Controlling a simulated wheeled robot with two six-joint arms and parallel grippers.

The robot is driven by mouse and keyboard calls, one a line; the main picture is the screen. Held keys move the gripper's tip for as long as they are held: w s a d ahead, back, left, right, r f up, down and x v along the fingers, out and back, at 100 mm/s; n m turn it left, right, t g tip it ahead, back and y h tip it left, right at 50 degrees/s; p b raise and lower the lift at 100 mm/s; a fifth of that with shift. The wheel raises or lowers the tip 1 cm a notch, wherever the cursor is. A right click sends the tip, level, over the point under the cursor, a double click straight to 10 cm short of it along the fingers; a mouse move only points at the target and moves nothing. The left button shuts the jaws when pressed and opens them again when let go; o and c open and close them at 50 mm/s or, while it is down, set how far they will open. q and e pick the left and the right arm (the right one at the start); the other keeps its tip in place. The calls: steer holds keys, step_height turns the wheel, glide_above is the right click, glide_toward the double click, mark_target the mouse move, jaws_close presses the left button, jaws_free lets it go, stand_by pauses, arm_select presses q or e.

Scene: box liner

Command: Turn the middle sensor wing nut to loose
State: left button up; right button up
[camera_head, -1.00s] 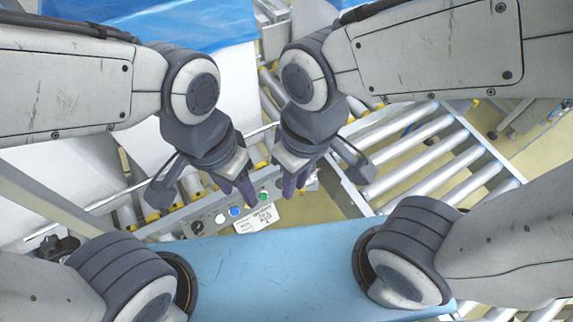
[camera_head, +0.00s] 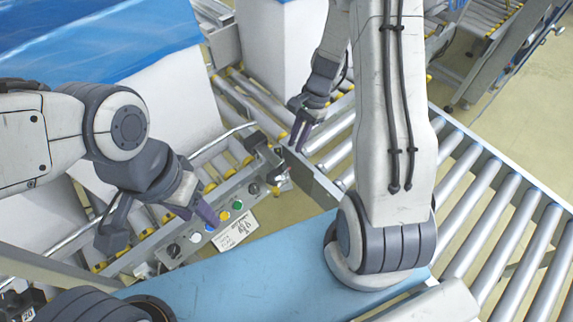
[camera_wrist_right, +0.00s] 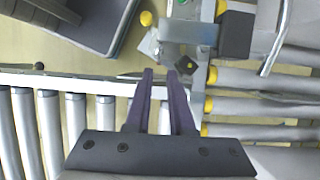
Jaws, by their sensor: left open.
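A dark sensor block (camera_head: 261,145) with a metal bracket (camera_head: 277,178) stands on the conveyor's side rail, right of the button panel. In the right wrist view the dark block (camera_wrist_right: 237,28) and bracket (camera_wrist_right: 188,38) show near the top, with a small dark piece with a yellow centre (camera_wrist_right: 188,65) just beyond the fingertips. I cannot tell which part is the wing nut or how it is turned. My right gripper (camera_head: 299,140) points down near the rail, open and empty, its fingers (camera_wrist_right: 160,75) slightly apart. My left gripper (camera_head: 195,217) is open, over the button panel.
The button panel (camera_head: 172,250) has white, blue, yellow and green buttons and a paper label (camera_head: 234,230). Conveyor rollers (camera_head: 478,190) lie to the right. White boxes with blue covering (camera_head: 95,32) stand behind. Bare floor shows at the upper right.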

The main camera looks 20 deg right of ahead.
mark_target(286, 169)
steer(key=b+x, duration=0.1)
steer(key=x, duration=0.8)
steer(key=shift+s+f, duration=0.1)
steer(key=shift+f, duration=0.1)
jaws_close()
